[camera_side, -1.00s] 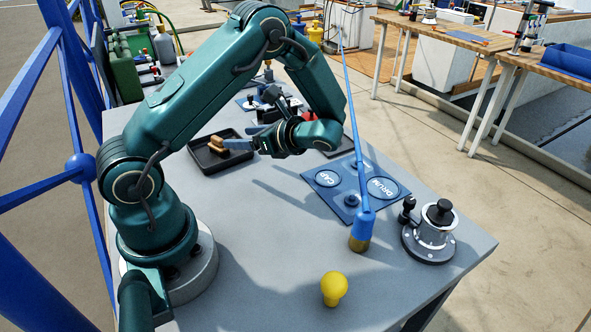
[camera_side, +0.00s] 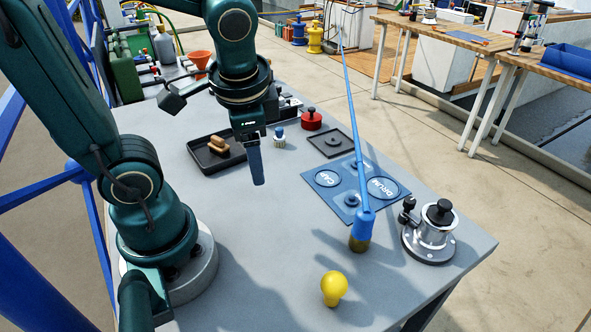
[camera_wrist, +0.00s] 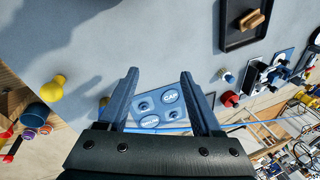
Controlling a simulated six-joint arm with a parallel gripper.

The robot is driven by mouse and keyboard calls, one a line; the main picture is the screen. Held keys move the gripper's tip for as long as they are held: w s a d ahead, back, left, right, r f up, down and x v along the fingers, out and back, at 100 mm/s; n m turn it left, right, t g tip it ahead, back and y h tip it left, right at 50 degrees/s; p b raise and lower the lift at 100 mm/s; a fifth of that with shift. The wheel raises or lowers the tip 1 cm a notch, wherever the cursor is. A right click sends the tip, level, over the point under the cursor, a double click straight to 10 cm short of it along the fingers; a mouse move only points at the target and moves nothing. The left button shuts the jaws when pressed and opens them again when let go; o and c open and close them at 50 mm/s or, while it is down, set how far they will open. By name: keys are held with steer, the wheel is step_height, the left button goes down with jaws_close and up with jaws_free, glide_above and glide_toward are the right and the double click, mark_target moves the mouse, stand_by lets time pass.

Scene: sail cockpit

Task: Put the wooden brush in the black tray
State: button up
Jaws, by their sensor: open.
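The wooden brush (camera_side: 218,145) lies in the black tray (camera_side: 206,168) at the back left of the table in the side view. In the wrist view the brush (camera_wrist: 252,20) also rests inside the tray (camera_wrist: 231,45), at the upper right. My gripper (camera_side: 258,183) hangs over the table in front and to the right of the tray, apart from the brush. In the wrist view its two fingers (camera_wrist: 158,75) are spread with nothing between them; the blue mat shows beyond.
The blue mat (camera_side: 330,190) marked CAP and DRUM lies right of my gripper. A small brush with white bristles (camera_side: 279,138), a red knobbed piece (camera_side: 311,120), a yellow bulb-shaped piece (camera_side: 333,288) and a metal winch (camera_side: 430,235) stand around.

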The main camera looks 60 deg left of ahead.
steer(key=d+r+n+t+h, duration=0.1)
steer(key=d+n+t+h, duration=0.1)
steer(key=d, duration=0.1)
steer(key=d+r+n+t, duration=0.1)
steer(key=d+t, duration=0.1)
steer(key=shift+s+d+r+h, duration=0.15)
steer(key=shift+s+r+h, duration=0.2)
steer(key=shift+h, duration=0.05)
